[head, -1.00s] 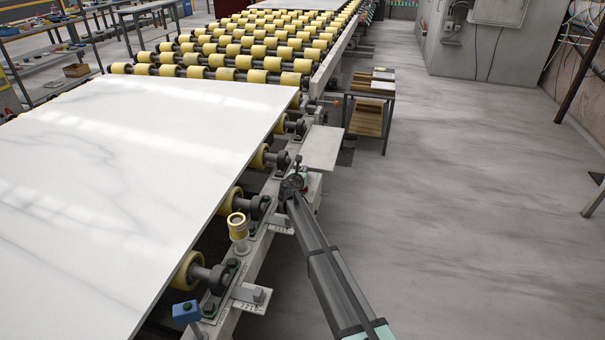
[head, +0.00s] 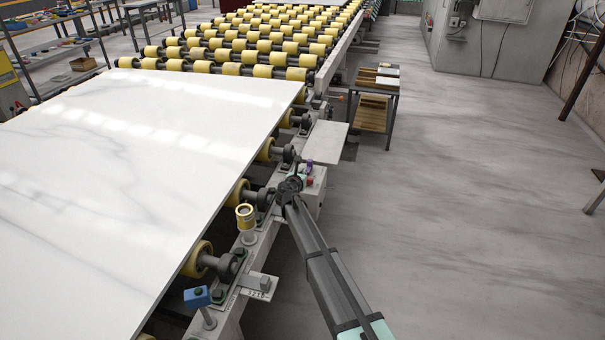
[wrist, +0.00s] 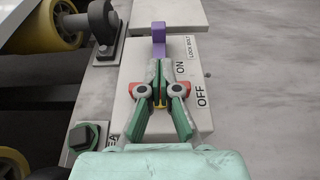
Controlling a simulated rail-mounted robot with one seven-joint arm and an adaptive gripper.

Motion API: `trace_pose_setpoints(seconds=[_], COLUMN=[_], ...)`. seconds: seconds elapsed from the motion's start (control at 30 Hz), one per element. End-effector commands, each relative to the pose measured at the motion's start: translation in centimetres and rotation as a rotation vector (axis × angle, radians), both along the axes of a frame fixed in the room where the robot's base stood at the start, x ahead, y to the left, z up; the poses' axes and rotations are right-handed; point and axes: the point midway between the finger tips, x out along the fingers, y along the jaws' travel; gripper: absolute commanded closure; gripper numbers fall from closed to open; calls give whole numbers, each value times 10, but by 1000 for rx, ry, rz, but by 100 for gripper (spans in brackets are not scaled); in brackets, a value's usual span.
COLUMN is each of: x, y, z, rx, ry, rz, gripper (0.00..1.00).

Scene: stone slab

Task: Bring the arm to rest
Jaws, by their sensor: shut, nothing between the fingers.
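My gripper (wrist: 160,68) shows in the wrist view with its two green and grey fingers together and nothing between them. Beyond its tips is a purple lever (wrist: 159,38) on a pale control box (wrist: 190,115). The box bears labels reading ON, OFF and LOCK BOLT. I cannot tell from this view whether the fingertips touch the lever. In the head view the lever (head: 309,168) and box (head: 312,190) stand at the conveyor's side, just right of my arm's end. My fingers are hard to make out there.
A large white stone slab (head: 150,150) lies on the roller conveyor at left. A yellow-topped post (head: 245,215) and a blue-headed post (head: 197,298) stand along its edge. The floor (head: 470,210) at right is open.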

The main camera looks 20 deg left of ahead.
Motion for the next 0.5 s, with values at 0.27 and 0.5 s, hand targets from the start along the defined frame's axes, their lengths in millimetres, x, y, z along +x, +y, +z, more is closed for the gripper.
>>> trace_pose_setpoints(seconds=[0.27,0.5], x=[0,-18], y=[0,-31], z=[0,-14], rx=[31,399], ry=[4,111], rz=[-12,-244], gripper=[100,100])
